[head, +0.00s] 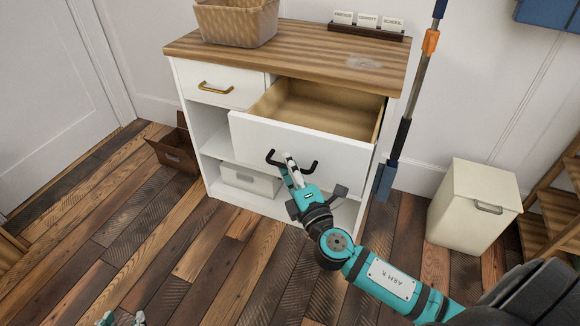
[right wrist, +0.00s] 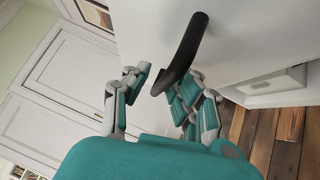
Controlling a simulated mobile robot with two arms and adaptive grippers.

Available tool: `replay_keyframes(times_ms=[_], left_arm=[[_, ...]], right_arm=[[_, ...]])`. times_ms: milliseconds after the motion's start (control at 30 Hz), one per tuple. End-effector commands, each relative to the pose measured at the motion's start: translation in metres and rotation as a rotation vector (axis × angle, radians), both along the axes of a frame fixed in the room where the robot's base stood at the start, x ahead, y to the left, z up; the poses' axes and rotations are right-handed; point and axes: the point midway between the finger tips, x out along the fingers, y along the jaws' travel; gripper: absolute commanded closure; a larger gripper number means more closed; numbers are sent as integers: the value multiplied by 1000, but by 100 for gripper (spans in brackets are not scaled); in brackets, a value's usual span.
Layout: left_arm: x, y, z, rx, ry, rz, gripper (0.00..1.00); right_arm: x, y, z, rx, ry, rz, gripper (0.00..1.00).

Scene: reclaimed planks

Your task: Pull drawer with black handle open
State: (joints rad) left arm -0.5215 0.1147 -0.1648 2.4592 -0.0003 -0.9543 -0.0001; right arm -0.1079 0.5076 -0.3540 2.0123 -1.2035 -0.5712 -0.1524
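The white drawer (head: 290,140) with the black handle (head: 306,166) stands pulled out of the cabinet, and its empty wooden inside shows. My right gripper (head: 290,166) is at the drawer front by the handle. In the right wrist view its fingers are spread apart, with the black handle (right wrist: 183,52) between them, close to the right-hand finger. Whether a finger touches the handle is unclear. Only the tips of what looks like my left gripper (head: 122,319) show at the bottom left edge, apart and with nothing between them.
The cabinet top (head: 330,65) bears a basket (head: 237,22) and a rack of labelled cards (head: 367,24). A closed drawer with a brass handle (head: 215,88) is at left. A cream bin (head: 472,205) stands at right, a brown box (head: 175,148) at left. Floor in front is clear.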

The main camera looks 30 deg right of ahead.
Motion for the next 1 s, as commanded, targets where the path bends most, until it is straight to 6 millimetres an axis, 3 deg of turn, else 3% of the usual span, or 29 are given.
replay_keyframes(times_ms=[433, 800, 1000], left_arm=[[-1, -1, 0, -1, 0, -2, 60], [0, 0, 0, -1, 0, -1, 60], [0, 0, 0, -1, 0, -1, 60]], right_arm=[[-10, 1, -5, -2, 6, 1, 66], [-83, 6, -15, 1, 9, 1, 66], [-111, 8, -19, -1, 7, 0, 66]])
